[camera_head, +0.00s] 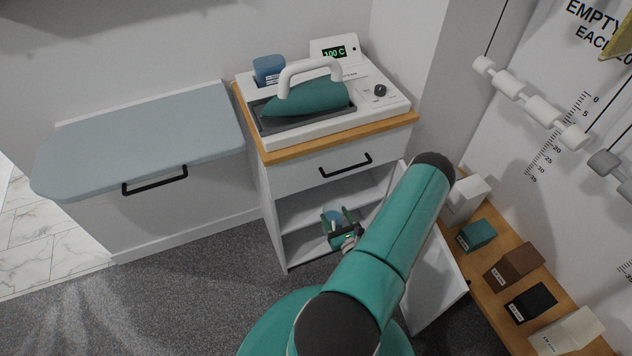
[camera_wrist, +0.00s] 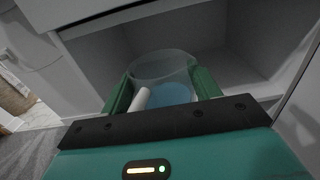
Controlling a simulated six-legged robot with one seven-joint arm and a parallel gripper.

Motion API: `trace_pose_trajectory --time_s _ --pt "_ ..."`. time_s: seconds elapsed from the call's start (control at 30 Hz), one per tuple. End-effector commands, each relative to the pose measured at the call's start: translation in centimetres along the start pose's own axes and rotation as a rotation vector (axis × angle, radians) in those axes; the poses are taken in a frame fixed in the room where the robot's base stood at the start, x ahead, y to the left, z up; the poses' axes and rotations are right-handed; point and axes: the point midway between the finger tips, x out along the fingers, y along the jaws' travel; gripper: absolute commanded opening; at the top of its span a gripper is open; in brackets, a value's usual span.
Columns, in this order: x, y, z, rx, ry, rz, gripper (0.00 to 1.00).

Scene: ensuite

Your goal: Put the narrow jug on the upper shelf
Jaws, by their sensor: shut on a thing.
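My gripper (camera_head: 341,226) is shut on a clear jug with a blue base (camera_head: 332,216), in front of the open white cabinet (camera_head: 275,220). In the wrist view, the jug (camera_wrist: 165,65) sits between the green fingers (camera_wrist: 160,88), with its pale handle near the left finger. It looks roughly upright. A pale upper shelf (camera_head: 300,208) shows inside the cabinet under the drawer, partly hidden by my gripper and arm. I cannot tell whether the jug touches a shelf.
The cabinet door (camera_head: 440,285) stands open on the right. A drawer with a black handle (camera_head: 345,166) is above the opening. An iron (camera_head: 310,97) rests on the unit on top. A wooden ledge with several blocks (camera_head: 485,300) is at right. Carpet (camera_head: 190,290) is clear at left.

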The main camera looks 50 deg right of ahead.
Motion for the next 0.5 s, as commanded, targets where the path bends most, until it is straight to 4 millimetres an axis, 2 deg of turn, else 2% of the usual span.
trace_pose_trajectory --time_s 0.5 --pt "11.3 0.1 0.2 -0.002 -0.005 0.003 0.12"
